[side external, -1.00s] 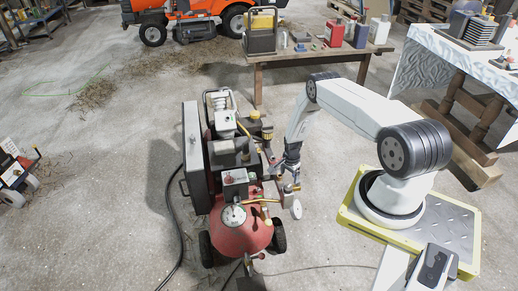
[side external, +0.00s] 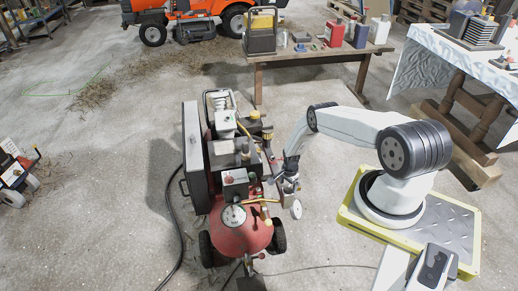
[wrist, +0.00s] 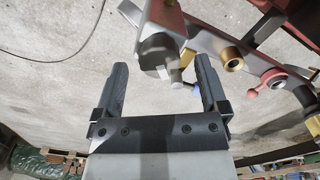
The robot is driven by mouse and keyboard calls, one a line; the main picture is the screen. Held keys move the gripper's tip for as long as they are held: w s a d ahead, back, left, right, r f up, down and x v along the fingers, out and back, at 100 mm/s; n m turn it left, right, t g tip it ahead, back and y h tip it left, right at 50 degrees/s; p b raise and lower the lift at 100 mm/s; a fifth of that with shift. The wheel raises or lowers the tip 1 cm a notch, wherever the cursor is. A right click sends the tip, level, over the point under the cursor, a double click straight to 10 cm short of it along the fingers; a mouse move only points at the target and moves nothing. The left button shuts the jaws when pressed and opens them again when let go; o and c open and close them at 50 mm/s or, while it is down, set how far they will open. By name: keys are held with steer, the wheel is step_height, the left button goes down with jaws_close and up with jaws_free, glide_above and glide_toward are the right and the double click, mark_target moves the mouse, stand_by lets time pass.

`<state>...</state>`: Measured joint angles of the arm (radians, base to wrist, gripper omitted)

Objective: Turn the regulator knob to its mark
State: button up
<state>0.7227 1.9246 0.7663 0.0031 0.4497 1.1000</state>
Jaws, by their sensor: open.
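The red compressor (side external: 240,238) stands on the concrete floor in the side view, with a round white gauge (side external: 233,215) on its front. In the wrist view a grey knob-like part (wrist: 158,48) shows at the top middle; it looks like the regulator knob. My gripper (wrist: 160,66) is open, with one dark finger on each side of that part and visible gaps to both. I cannot make out a mark on the knob. In the side view my gripper (side external: 281,177) is at the compressor's right side, and the knob is too small to tell.
In the wrist view a brass fitting (wrist: 231,58) and a red-handled valve (wrist: 272,80) lie right of the fingers. A small white disc (side external: 296,209) hangs below my gripper in the side view. A wooden table (side external: 315,54) stands behind.

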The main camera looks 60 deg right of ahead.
steer(key=shift+f, duration=0.65)
jaws_close()
